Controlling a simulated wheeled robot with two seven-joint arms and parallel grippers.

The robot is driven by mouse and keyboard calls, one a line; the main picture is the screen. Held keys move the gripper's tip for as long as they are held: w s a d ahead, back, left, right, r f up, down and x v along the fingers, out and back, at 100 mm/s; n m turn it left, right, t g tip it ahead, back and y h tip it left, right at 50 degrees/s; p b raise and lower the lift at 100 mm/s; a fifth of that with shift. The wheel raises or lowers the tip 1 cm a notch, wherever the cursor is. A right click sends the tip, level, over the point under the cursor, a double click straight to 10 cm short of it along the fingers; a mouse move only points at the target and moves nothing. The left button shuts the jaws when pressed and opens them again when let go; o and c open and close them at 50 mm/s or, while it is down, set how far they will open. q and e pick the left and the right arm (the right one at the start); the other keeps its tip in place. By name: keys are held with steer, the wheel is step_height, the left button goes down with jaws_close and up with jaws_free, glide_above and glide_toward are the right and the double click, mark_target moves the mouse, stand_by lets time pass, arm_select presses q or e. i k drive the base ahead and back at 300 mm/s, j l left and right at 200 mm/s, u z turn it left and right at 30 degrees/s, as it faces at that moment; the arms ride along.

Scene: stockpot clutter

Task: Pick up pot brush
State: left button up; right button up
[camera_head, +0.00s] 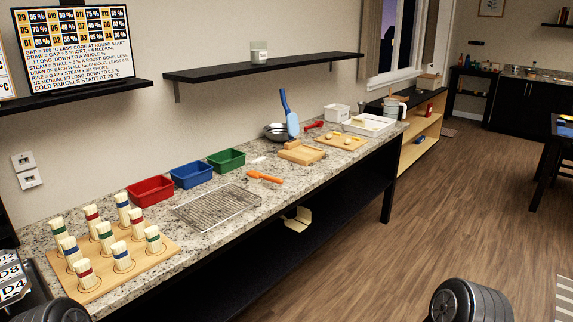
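No item on the counter is plainly recognisable as the pot brush from here. A blue long-handled tool with a pale blue head (293,124) stands nearly upright at the far half of the counter, by a metal bowl (275,132). Neither of my grippers shows; only dark rounded parts of my arms appear at the bottom edge.
A shelf (250,70) overhangs the back. Floor at right is open.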

mark_target(253, 177)
steer(key=i+l+z, duration=0.15)
steer(key=i+l, duration=0.75)
steer(key=i+l+z, duration=0.2)
steer(key=i+l, duration=0.6)
steer(key=i, duration=0.1)
